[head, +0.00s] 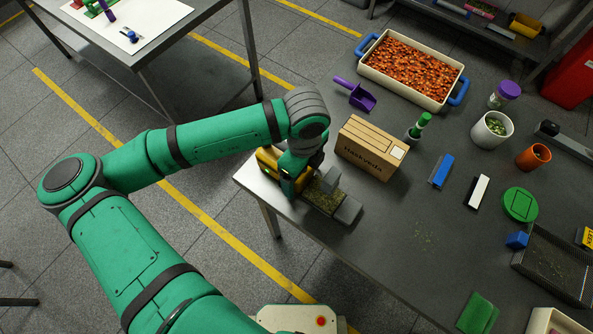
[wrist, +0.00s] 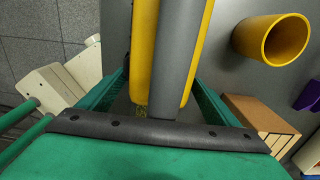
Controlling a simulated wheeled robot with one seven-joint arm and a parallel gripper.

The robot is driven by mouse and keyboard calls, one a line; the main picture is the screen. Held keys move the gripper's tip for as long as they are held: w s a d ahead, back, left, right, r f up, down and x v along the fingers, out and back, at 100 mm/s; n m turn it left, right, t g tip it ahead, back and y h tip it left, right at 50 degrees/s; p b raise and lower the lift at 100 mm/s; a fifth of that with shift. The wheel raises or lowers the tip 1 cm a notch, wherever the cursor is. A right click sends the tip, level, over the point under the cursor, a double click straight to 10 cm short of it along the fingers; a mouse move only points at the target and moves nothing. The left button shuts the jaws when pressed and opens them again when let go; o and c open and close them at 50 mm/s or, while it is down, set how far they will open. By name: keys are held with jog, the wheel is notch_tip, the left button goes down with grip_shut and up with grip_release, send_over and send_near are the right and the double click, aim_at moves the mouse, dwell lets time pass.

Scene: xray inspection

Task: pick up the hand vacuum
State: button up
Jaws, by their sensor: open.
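The hand vacuum (head: 268,158) lies on the near left corner of the table. It has a yellow and grey body, a bin holding greenish debris and a grey nozzle pointing right and toward the front. My gripper (head: 294,181) is over its body and hides part of it. In the wrist view, the yellow and grey body (wrist: 178,50) runs between the two green fingers of my gripper (wrist: 161,85). The fingers are apart, one on each side of it. I cannot tell whether either finger touches it.
The cardboard box (head: 368,150) stands close to the right of my gripper, with a purple scoop (head: 357,95) behind it. A yellow cup (wrist: 275,40) shows in the wrist view. The table (head: 390,255) is mostly clear at front. The table's edge runs close to the vacuum.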

jog(key=c, duration=1.9)
jog(key=shift+r, duration=5)
